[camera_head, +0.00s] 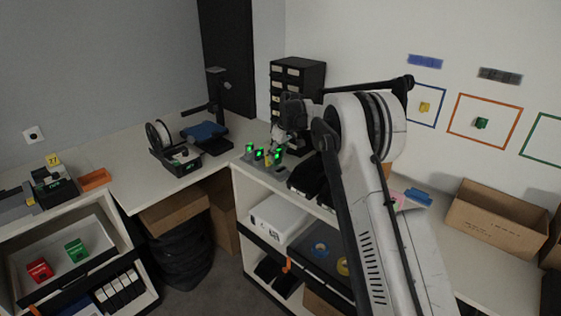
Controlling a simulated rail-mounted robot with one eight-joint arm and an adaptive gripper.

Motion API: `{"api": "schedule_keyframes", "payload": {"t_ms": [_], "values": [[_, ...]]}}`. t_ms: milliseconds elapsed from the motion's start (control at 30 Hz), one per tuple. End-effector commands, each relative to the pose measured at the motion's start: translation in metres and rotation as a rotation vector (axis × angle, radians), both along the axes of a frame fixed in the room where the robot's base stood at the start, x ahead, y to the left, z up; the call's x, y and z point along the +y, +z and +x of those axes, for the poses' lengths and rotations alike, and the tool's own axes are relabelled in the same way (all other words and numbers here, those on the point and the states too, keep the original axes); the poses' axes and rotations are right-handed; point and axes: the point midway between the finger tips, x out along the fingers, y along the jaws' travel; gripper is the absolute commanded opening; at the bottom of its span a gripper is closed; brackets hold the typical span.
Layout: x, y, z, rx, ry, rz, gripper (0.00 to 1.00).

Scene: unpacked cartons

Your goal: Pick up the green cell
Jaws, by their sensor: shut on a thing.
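My gripper (281,136) is at the back corner of the counter, reaching down over a small grey dock (248,160) with several bright green lights. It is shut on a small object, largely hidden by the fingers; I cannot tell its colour. A small yellow patch (267,160) shows among the lights just below. A green block-shaped cell (76,250) lies in the white tray (104,236) at lower left, beside a red one (40,270), well away from my gripper. Another small green block (481,123) shows inside an orange frame on the right wall.
A black drawer cabinet (297,75) stands behind my gripper. A spool device (172,147) and a dark blue-topped stand (207,132) are to its left. An open carton (497,218) sits on the right counter. The counter (140,192) left of the spool device has some free room.

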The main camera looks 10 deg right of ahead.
Motion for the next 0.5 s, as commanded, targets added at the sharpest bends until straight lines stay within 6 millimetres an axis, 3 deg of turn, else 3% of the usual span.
{"api": "schedule_keyframes", "payload": {"t_ms": [200, 500], "values": [[0.031, 0.024, -0.030, 0.000, 0.002, 0.000, 0.00], [0.059, 0.048, -0.057, -0.001, 0.002, 0.000, 0.00]]}}
